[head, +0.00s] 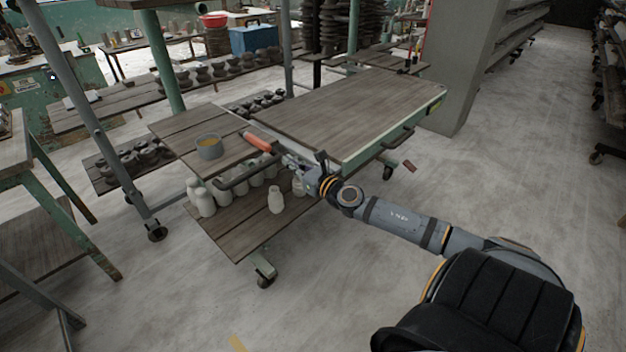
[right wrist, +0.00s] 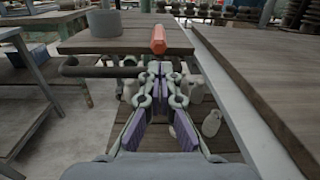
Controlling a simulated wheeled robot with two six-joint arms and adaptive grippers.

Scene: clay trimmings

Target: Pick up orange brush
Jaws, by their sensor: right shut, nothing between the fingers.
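The orange brush (head: 258,142) lies on the smaller wooden top of the cart, near its front right edge. In the right wrist view its orange end (right wrist: 158,40) faces me, straight beyond the fingertips. My right gripper (head: 290,162) reaches in from the right, just short of the brush's near end. In the right wrist view its fingers (right wrist: 163,72) are closed together with nothing between them. Whether the tips touch the brush cannot be told. My left gripper is not in view.
A dark handle bar (head: 248,172) runs along the cart's front. A larger, higher wooden top (head: 360,105) is at the right. Pale bottles (head: 276,200) stand on the shelf below.

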